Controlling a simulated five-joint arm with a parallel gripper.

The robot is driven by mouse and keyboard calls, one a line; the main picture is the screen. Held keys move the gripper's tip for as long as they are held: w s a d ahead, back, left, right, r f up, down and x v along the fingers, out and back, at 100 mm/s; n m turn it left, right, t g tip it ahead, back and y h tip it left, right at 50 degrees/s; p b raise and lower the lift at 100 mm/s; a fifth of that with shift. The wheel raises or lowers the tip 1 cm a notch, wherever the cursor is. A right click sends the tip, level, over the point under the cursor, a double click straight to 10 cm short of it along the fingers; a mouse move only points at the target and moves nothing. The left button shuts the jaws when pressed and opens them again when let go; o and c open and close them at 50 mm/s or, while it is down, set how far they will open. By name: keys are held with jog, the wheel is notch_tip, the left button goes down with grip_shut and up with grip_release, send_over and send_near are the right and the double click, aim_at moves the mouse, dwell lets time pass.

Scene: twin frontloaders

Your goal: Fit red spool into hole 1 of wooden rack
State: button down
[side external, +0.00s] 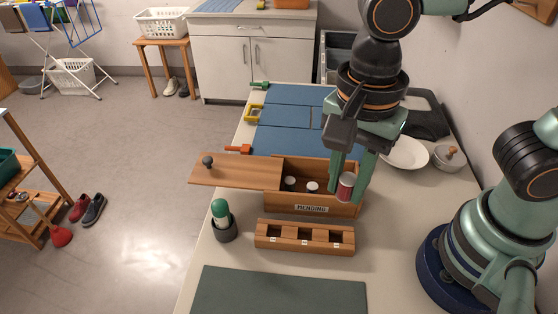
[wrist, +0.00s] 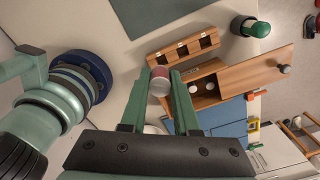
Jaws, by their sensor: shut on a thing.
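The red spool (side external: 345,188), with a pale end, is held between the fingers of my gripper (side external: 349,178) at the right end of the mending box. It also shows between the fingertips in the wrist view (wrist: 159,86). My gripper is shut on it. The wooden rack (side external: 262,238) lies in front of the box, with three square holes in a row that look empty. Small labels mark the holes, but I cannot read the numbers. The rack also shows in the wrist view (wrist: 158,60). The spool is apart from the rack.
The mending box (side external: 272,199) has its lid (side external: 235,173) slid left and holds at least two pale-topped spools (side external: 312,187). A green-topped object in a dark cup (side external: 222,226) stands left of the rack. A dark green mat (side external: 280,292) lies in front. A white plate (side external: 404,154) is behind right.

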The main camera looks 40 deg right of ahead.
jog(key=w+d+f+n, duration=0.2)
jog(key=w+d+n, duration=1.3)
jog(key=d, duration=0.3)
jog(key=s+a+f+n, duration=0.4)
jog(key=s+a, duration=0.2)
jog(key=a, duration=0.1)
jog(key=s+a+f+n, duration=0.4)
jog(key=s+a, duration=0.2)
jog(key=s, duration=0.1)
jog(key=shift+a, duration=0.4)
jog(key=shift+f, duration=2.9)
jog(key=shift+f, duration=0.85)
